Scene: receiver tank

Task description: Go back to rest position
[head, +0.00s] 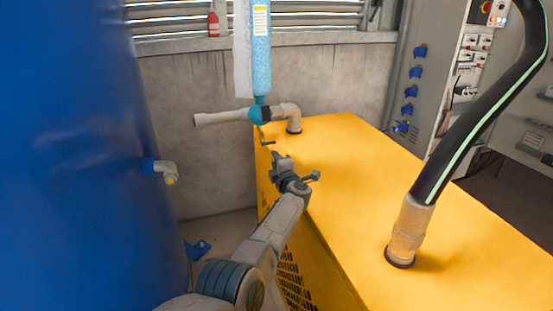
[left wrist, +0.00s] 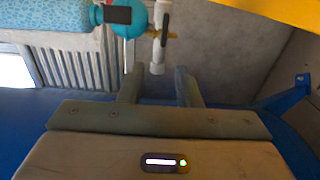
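My left gripper (head: 281,158) is over the left edge of the yellow machine (head: 345,170), near its back corner. In the left wrist view its two fingers (left wrist: 160,88) stand apart with nothing held between them. A white pipe (left wrist: 157,68) shows beyond the fingertips, and I cannot tell how far off it is. In the head view the gripper appears just below the beige elbow pipe (head: 288,112) and the teal fitting (head: 260,115), apart from both. My right gripper is in neither view.
A large blue tank (head: 70,150) with a small outlet (head: 163,170) fills the left. A blue filter cylinder (head: 261,60) stands above the teal fitting. A thick black hose (head: 470,135) rises from the machine at right. An electrical cabinet (head: 430,75) stands behind.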

